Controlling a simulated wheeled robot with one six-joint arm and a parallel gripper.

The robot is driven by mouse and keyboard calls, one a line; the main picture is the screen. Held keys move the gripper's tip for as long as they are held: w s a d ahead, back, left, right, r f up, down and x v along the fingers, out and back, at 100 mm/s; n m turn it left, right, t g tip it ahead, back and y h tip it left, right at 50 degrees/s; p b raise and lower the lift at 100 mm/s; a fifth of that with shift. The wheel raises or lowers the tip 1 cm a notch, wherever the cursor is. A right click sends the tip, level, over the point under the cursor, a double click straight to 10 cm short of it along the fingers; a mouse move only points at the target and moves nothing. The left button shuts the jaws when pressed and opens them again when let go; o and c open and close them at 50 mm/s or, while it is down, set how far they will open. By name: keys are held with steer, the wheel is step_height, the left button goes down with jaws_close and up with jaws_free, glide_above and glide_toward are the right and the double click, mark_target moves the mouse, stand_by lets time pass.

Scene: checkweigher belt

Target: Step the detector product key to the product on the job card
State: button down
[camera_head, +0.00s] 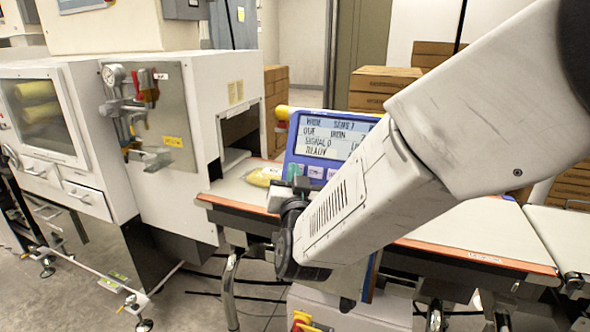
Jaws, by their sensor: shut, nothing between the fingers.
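The detector's blue control panel (291,150) stands behind my arm in the middle of the view. Its lit screen (335,137) shows several lines of text; the last visible one seems to read READY, and the right part is hidden by my arm. Below the screen are a green key (293,171) and pale keys (316,171); their labels are too small to read, and my arm hides the rest of the row. My gripper (300,184) is shut and empty, just in front of the lower left of the panel. I cannot tell whether it touches a key. No card is readable as the job card.
A conveyor belt (480,228) with orange edging runs across behind my arm. A yellow pack (264,176) lies on it, left of the panel. A white machine housing (225,75) with a tunnel opening stands left. Brown cartons (380,88) are stacked behind.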

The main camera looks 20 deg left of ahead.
steer(key=shift+s+r, duration=0.35)
steer(key=shift+s, duration=0.4)
steer(key=shift+s+a+r, duration=0.1)
steer(key=shift+s+r, duration=0.3)
steer(key=shift+s, duration=0.35)
steer(key=shift+s+a+r, duration=0.1)
steer(key=shift+s+r, duration=0.25)
steer(key=shift+s, duration=0.35)
steer(key=shift+s+a+r, duration=0.1)
steer(key=shift+s+r, duration=0.3)
steer(key=shift+s, duration=0.35)
steer(key=s+r, duration=0.2)
steer(key=s, duration=0.3)
steer(key=shift+s+a+r, duration=0.15)
steer(key=shift+s+r, duration=0.05)
steer(key=shift+r, duration=0.15)
